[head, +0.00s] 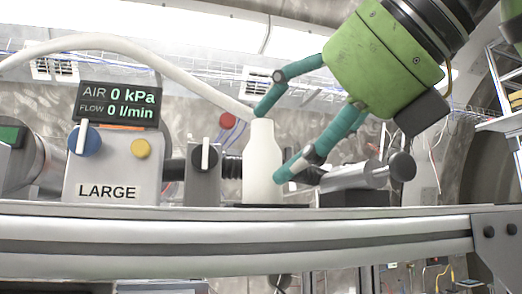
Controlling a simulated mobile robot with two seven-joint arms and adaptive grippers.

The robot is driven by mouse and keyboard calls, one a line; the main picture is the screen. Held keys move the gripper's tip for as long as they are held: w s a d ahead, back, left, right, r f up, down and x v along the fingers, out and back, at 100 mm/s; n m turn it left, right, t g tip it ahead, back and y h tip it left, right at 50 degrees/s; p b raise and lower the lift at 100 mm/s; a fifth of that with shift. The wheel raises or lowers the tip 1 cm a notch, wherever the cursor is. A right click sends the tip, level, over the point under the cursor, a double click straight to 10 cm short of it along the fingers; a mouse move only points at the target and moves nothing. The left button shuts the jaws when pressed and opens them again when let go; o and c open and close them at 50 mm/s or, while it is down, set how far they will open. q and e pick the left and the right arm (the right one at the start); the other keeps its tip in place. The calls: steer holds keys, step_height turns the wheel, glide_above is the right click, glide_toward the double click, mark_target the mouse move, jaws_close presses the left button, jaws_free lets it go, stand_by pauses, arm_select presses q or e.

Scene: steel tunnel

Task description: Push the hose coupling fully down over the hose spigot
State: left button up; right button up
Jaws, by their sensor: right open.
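A cream, bottle-shaped piece, apparently the hose coupling (262,165), stands upright on a dark base on the bench. A pale hose (130,45) arcs in from the left and comes down to its narrow top. The spigot cannot be made out; the coupling may hide it. My right gripper (271,143), green with teal fingers, reaches in from the upper right and is open. One fingertip is near the hose end at the coupling's top, the other beside or in front of its lower right side. I cannot tell whether either touches. My left gripper is not in view.
Left of the coupling stand a grey valve block (203,185) with a black knob and a box labelled LARGE (110,185). Its display (118,105) reads AIR 0 kPa, FLOW 0 l/min. A grey cylinder with a black knob (401,166) lies close on the right. The bench rail (230,235) runs in front.

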mark_target(272, 155)
steer(key=p+x, duration=0.1)
steer(key=x, duration=0.3)
steer(key=shift+w+r, duration=0.15)
steer(key=shift+a, duration=0.1)
steer(key=c, duration=1.2)
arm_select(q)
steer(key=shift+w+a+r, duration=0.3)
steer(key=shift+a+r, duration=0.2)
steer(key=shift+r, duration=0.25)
